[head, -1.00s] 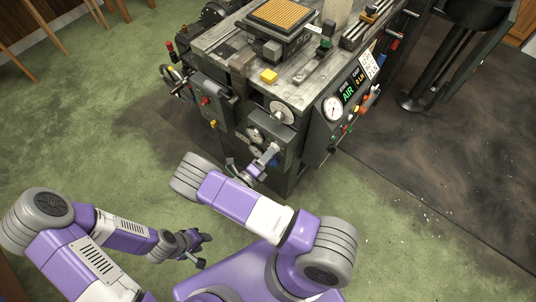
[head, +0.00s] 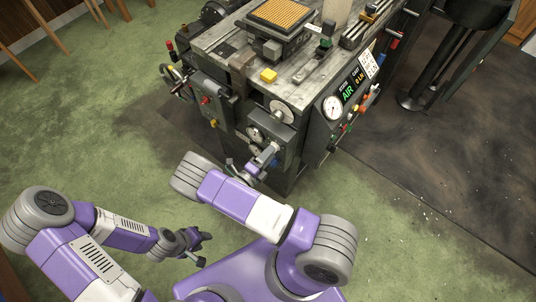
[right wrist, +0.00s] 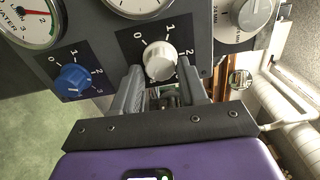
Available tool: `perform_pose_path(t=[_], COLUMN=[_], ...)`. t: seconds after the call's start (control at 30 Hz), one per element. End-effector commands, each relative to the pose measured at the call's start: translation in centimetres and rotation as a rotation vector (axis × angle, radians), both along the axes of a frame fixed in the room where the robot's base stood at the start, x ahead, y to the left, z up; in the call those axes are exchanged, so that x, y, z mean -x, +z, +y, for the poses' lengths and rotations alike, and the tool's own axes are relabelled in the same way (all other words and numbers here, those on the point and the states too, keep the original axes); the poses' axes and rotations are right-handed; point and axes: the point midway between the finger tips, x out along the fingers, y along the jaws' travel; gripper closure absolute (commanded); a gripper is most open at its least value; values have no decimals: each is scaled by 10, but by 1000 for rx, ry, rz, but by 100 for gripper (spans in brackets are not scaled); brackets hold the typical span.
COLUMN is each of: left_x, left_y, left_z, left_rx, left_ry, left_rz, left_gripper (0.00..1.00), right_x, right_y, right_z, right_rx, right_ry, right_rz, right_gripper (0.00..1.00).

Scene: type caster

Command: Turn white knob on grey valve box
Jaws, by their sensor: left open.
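The white knob (right wrist: 159,61) is on the grey valve box (right wrist: 108,52), on a dark dial marked 0 to 2. In the right wrist view the fingers of my right gripper (right wrist: 159,66) lie on both sides of the knob, very close to it. I cannot tell whether they touch it. In the head view the valve box (head: 289,133) is on the machine's front corner, and my right gripper is in front of it, hiding the knob. My left gripper (head: 205,249) is open and empty, low over the green floor, away from the box.
A blue knob (right wrist: 72,80) is left of the white one, with gauges above both. A grey knob (right wrist: 243,14) is to the right. Green floor (head: 110,155) is clear at left.

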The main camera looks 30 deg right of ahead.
Motion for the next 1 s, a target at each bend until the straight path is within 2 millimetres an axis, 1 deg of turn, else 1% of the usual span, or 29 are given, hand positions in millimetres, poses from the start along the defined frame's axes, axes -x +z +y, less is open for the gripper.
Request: perform_pose_path(t=[0.03,0.1,0.37,0.43,0.57,0.8,0.9,1.0], left_x=[0,0,0,0,0,0,0,0], left_y=[0,0,0,1,3,8,9,9], left_z=[0,0,0,0,0,0,0,0], left_rx=[0,0,0,0,0,0,0,0], left_ry=[0,0,0,0,0,0,0,0], left_rz=[0,0,0,0,0,0,0,0], left_gripper=[57,57,57,57,57,57,57,57], right_x=[0,0,0,1,7,22,26,28], right_y=[0,0,1,1,1,1,1,1], right_z=[0,0,0,3,19,55,65,69], right_rx=[0,1,1,1,0,1,1,1], right_ry=[0,0,1,2,4,4,3,1], right_rz=[0,0,-2,-1,-2,-1,-1,-1], right_gripper=[49,39,39,39,39,39,39,39])
